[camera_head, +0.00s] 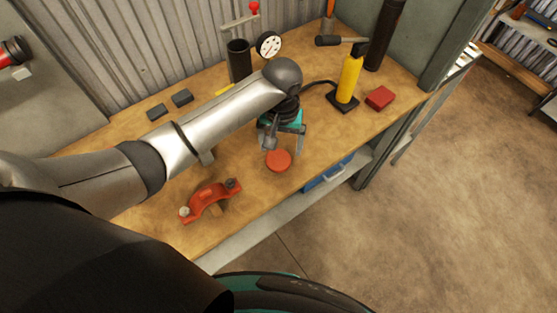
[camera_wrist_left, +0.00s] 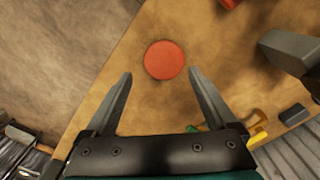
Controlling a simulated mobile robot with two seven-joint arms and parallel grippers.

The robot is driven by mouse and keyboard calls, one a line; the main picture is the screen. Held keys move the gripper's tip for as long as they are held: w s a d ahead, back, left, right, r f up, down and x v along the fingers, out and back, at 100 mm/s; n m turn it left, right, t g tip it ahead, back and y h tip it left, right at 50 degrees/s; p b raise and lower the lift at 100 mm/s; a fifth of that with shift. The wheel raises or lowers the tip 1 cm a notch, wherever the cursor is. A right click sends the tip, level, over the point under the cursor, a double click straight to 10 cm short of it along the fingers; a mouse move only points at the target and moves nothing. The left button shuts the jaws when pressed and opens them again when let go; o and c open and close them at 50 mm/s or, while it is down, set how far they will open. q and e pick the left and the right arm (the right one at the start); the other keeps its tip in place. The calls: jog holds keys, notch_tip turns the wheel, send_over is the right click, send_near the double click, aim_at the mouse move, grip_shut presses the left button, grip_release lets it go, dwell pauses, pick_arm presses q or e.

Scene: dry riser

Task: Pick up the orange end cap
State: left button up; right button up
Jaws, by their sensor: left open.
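The orange end cap (camera_head: 278,160) is a flat, round red-orange disc lying on the wooden workbench near its front edge. It also shows in the left wrist view (camera_wrist_left: 164,60), just beyond the fingertips and roughly centred between them. My left gripper (camera_head: 284,148) is above the bench right by the cap, fingers pointing down; its fingers (camera_wrist_left: 160,75) are spread wide with nothing between them. The gap in height between fingertips and cap is hard to judge. My right gripper is in neither view.
A red pipe clamp (camera_head: 210,199) lies left of the cap. A yellow hand pump (camera_head: 348,80) on a black base and a red block (camera_head: 380,97) stand to the right. A pressure gauge (camera_head: 268,45) is behind my arm. The wooden workbench (camera_head: 325,150) is clear right of the cap.

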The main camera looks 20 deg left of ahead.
aim_at(278, 159)
pick_arm(q)
notch_tip(278, 159, down, 2)
jog(key=shift+f, duration=0.1)
jog(key=shift+w+a+f+b, duration=0.1)
jog(key=shift+a+f+b, duration=0.1)
jog(key=shift+f, duration=0.7)
jog(key=shift+a+f+b, duration=0.1)
jog(key=shift+f+b, duration=0.05)
jog(key=shift+f, duration=0.75)
jog(key=shift+w+a+f+b, duration=0.1)
jog(key=shift+f+b, duration=0.1)
jog(key=shift+f, duration=0.7)
jog(key=c, duration=1.2)
jog(key=shift+c, duration=0.3)
jog(key=shift+r, duration=0.15)
